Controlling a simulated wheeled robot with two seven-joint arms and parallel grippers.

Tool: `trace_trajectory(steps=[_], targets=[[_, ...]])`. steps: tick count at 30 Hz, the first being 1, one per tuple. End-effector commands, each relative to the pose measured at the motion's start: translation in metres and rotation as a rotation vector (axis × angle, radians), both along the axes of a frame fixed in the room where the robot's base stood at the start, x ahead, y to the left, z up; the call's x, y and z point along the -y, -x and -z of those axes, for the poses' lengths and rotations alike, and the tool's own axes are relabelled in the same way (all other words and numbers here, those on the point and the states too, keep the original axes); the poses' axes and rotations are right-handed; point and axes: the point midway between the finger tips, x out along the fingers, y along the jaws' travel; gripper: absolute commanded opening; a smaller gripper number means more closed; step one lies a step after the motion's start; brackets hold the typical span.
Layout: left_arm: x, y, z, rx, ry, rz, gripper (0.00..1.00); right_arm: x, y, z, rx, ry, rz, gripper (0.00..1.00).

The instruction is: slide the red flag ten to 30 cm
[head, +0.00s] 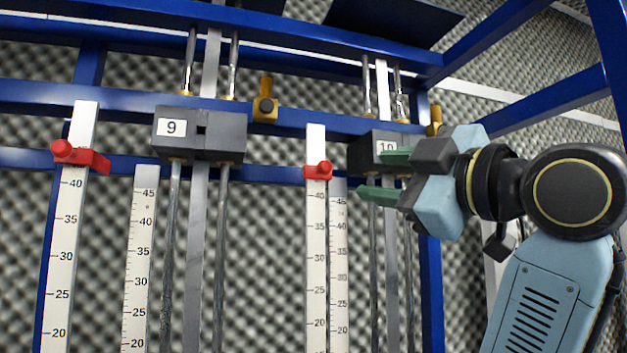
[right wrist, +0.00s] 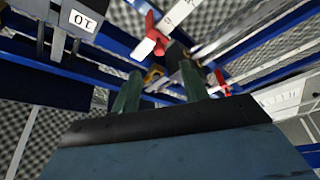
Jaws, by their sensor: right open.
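The red flag by block 10 (head: 318,171) is clamped on a white ruler (head: 317,260), a little above the 40 mark. It also shows in the right wrist view (right wrist: 150,40), beyond the fingertips. The grey block labelled 10 (head: 368,150) is right of the ruler; its label shows upside down in the right wrist view (right wrist: 83,20). My right gripper (head: 372,174), with green fingers, is open and empty. In the head view it is right of the flag, apart from it, and overlaps part of block 10. My left gripper is not in view.
Block 9 (head: 185,134) and a second red flag (head: 80,156) on its own ruler stand to the left. Blue frame bars (head: 290,119), metal rods (head: 221,250) and a yellow clamp (head: 265,100) surround them. A second ruler (head: 339,270) stands just right of the flag's ruler.

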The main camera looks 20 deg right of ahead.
Motion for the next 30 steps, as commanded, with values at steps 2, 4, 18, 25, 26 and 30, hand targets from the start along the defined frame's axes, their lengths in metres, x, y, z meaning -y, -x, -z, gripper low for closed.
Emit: trace_trajectory(steps=[2,4,18,25,26,30], targets=[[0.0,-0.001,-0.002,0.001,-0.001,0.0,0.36,-0.002,-0.003,-0.003,0.001,0.0,-0.002,0.44],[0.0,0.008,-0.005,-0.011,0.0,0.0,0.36,-0.004,-0.009,-0.004,-0.001,-0.001,-0.003,0.44],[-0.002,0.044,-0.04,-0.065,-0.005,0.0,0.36,-0.036,-0.094,-0.026,-0.003,-0.002,-0.002,0.44],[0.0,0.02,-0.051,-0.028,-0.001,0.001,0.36,-0.044,-0.117,-0.03,0.0,-0.001,-0.001,0.44],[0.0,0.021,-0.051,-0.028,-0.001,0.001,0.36,-0.045,-0.119,-0.03,0.0,-0.001,0.0,0.44],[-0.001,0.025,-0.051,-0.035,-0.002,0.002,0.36,-0.045,-0.121,-0.03,0.002,-0.001,0.0,0.44]])
